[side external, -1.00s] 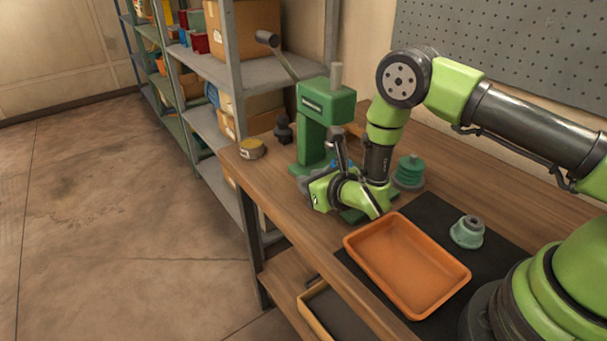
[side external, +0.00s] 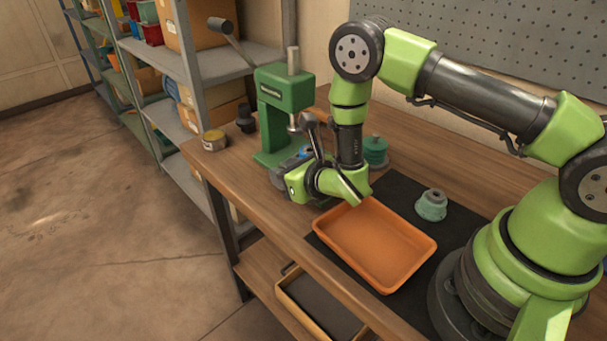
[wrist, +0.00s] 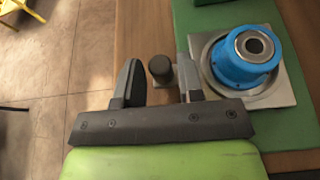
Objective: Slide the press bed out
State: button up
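The green press (side external: 285,105) stands on the bench with its lever raised at the back. Its metal bed plate (wrist: 290,88) lies on the green base and carries a blue ring-shaped part (wrist: 245,58), which shows small beside my gripper in the side view (side external: 303,153). A black knob (wrist: 160,69) joins the plate's left edge by a short metal stem. My gripper (wrist: 161,82) is low at the press, with one finger on each side of the knob. A narrow gap seems to remain, and I see no firm contact. In the side view my wrist partly hides the bed.
An orange tray (side external: 428,245) sits on a black mat (side external: 398,192), with a pale green part (side external: 431,205) beside it. A green ribbed part (side external: 375,151) stands behind my wrist. A yellow tin (side external: 214,140) and a black object (side external: 245,118) are left of the press.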

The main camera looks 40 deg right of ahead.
jog(key=v, duration=0.8)
